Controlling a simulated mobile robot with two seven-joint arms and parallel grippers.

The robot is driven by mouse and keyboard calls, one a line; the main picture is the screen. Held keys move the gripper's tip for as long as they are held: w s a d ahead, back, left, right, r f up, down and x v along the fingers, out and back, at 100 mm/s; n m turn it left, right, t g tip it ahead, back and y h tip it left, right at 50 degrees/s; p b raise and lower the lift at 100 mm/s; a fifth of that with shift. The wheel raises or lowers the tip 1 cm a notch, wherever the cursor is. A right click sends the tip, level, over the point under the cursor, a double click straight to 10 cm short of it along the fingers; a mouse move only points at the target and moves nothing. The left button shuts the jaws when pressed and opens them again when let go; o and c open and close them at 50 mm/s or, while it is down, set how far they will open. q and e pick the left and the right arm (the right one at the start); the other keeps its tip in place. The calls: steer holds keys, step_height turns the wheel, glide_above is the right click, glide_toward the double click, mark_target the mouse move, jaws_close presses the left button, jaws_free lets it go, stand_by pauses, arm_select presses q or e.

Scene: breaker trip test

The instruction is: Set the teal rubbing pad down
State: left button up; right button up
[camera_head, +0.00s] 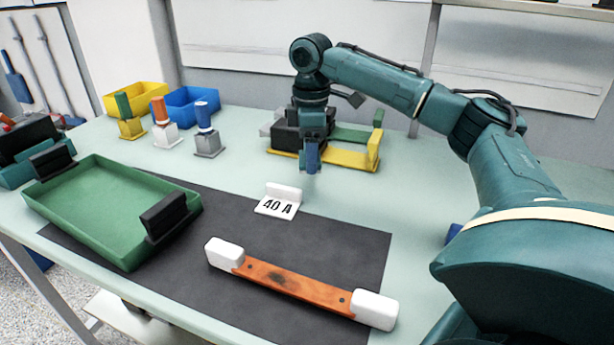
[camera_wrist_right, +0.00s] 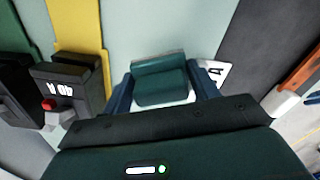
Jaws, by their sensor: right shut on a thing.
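My right gripper (camera_head: 311,160) is over the light green table, behind the 40 A card and in front of the yellow-edged rack. In the right wrist view its fingers (camera_wrist_right: 163,92) are shut on the teal rubbing pad (camera_wrist_right: 160,82), a teal block with a pale strip along its lower edge. The pad is between both fingers, above the pale table top. Whether its underside touches the table cannot be told. In the head view the pad cannot be made out clearly behind the fingers. My left gripper is not in view.
The 40 A card (camera_head: 277,207) stands at the dark mat's (camera_head: 345,238) back edge. An orange bar (camera_head: 290,282) with white ends lies on the mat. A green tray (camera_head: 105,210) is left. The yellow rack (camera_head: 340,160) holds dark breakers. Several coloured-handled stamps stand back left.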

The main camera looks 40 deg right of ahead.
mark_target(310, 184)
steer(key=shift+f+b, duration=0.4)
steer(key=shift+f, duration=1.8)
steer(key=shift+f, duration=0.1)
steer(key=o, duration=0.9)
steer(key=shift+o, duration=0.2)
step_height(310, 184, up, 12)
steer(key=p, duration=0.2)
steer(key=shift+p, duration=0.4)
